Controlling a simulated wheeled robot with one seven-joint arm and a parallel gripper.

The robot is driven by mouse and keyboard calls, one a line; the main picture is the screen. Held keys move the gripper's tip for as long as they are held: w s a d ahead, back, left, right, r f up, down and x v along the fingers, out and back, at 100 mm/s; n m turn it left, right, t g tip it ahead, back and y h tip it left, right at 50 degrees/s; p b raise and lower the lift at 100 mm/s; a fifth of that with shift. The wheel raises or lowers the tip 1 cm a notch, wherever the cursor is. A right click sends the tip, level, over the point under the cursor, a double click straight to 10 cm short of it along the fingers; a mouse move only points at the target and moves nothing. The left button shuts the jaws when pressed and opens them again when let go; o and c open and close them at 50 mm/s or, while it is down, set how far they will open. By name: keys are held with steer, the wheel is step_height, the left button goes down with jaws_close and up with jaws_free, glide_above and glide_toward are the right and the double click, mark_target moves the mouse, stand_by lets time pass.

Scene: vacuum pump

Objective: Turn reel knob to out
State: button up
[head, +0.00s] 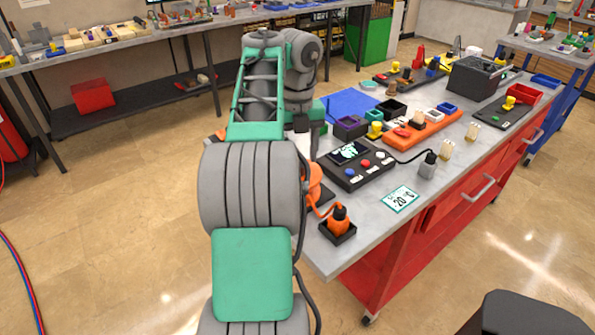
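An orange rounded part (322,186), possibly the reel, shows at the near left end of the workbench, mostly covered by my arm. An orange cord (318,208) runs from beside it to an orange plug-like piece (339,217) standing in a small black holder (338,232). No reel knob can be made out, so its setting cannot be read. My grey and green arm reaches forward over the bench's left end. My gripper is hidden behind the arm links, and whether it is open or shut does not show.
The red-framed workbench (455,195) holds a black control box with a screen (350,153), a "20 °C" card (401,199), a grey connector (428,167), an orange tray (440,131) and a dark box (473,79).

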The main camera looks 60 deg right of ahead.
step_height(320, 180, down, 2)
steer(key=shift+f+b, duration=0.1)
steer(key=shift+b, duration=0.3)
jaws_close()
stand_by(0.3)
